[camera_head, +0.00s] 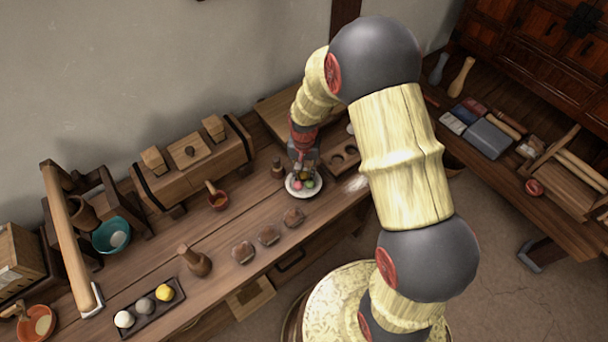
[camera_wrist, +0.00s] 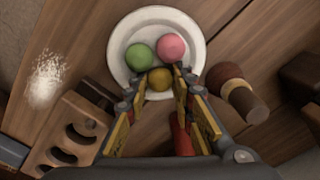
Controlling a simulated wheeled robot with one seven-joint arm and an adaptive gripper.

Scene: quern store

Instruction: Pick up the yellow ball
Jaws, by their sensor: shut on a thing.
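A white plate (camera_wrist: 120,72) on the wooden bench holds a green ball (camera_wrist: 140,57) and a pink ball (camera_wrist: 171,46). A dull yellow ball (camera_wrist: 160,79) is between the fingertips of my gripper (camera_wrist: 160,84) at the plate's near edge in the wrist view. My gripper is shut on this ball; I cannot tell if the ball touches the plate. In the head view, my gripper (camera_head: 304,165) points down over the plate (camera_head: 304,191), largely hiding the held ball. Another, brighter yellow ball (camera_head: 164,293) sits in a dark tray (camera_head: 151,311) at the front left.
The tray also holds a grey ball (camera_head: 145,306) and a white ball (camera_head: 124,319). A brown wooden pestle-like piece (camera_wrist: 241,97) stands close right of my gripper in the wrist view. A wooden holed block (camera_wrist: 70,134) is at left. Several brown lumps (camera_head: 268,235) lie along the bench front.

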